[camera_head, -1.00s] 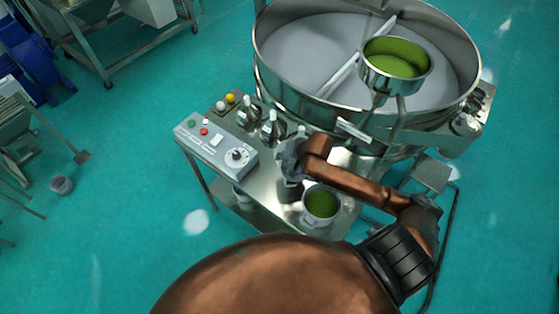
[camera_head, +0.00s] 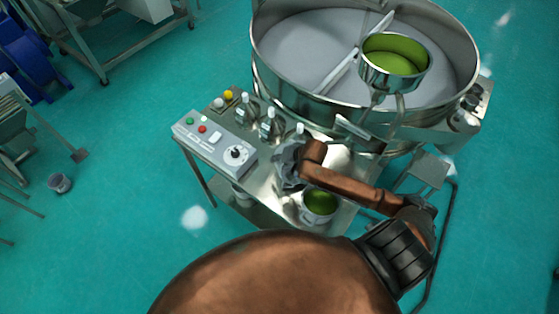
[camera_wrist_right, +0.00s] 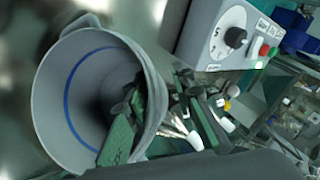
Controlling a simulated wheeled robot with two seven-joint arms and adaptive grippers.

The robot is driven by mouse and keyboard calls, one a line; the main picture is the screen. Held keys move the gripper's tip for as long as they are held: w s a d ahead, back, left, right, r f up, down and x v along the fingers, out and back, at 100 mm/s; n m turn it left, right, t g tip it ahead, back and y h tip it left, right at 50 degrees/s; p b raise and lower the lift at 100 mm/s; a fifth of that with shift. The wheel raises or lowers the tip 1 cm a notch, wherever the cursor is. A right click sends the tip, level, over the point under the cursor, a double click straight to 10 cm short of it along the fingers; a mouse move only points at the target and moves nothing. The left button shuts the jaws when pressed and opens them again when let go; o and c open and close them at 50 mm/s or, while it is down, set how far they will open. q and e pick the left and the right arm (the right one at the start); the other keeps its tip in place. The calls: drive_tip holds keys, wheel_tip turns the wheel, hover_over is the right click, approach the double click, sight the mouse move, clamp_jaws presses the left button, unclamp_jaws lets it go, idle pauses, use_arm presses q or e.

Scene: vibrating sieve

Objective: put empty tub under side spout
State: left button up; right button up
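An empty grey tub (camera_wrist_right: 85,75) with a blue line inside fills the left of the right wrist view, its mouth facing the camera. My right gripper (camera_wrist_right: 165,95) has one finger inside the tub and the other outside its wall. The fingers are spread, with a gap visible beside the wall. In the head view my right gripper (camera_head: 288,162) is above the steel table near the sieve's front, and largely hides this tub. The side spout is hard to make out behind my arm. My left gripper is not in view.
The round vibrating sieve (camera_head: 290,85) stands behind, with a steel bowl of green material (camera_head: 395,62) above it. A control box (camera_head: 215,145) and several valve handles lie left of the gripper.

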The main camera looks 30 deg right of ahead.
drive_tip(key=v, duration=1.2)
drive_tip(key=shift+b, duration=0.4)
